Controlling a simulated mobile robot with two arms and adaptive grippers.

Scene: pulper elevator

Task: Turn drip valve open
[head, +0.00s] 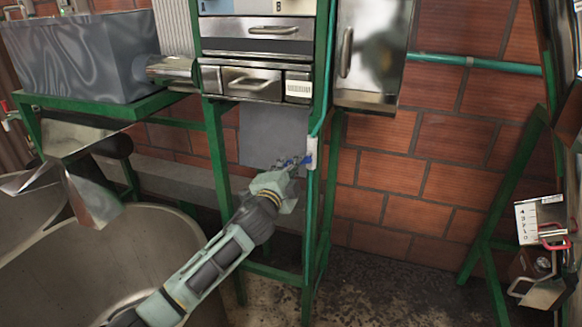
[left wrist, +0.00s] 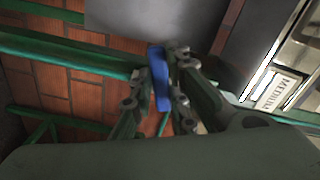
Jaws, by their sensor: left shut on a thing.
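In the left wrist view the blue handle (left wrist: 159,78) stands between the two fingers of my left gripper (left wrist: 161,98), slightly tilted. The fingers partly hide the handle in the head view. My right gripper is not in view.
The green frame (head: 217,150) carries metal drawers (head: 252,82) above my left gripper. A steel box (head: 372,50) hangs at its right. A large round metal tub (head: 110,250) stands at lower left. A brick wall (head: 420,170) is behind. Floor at centre right is clear.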

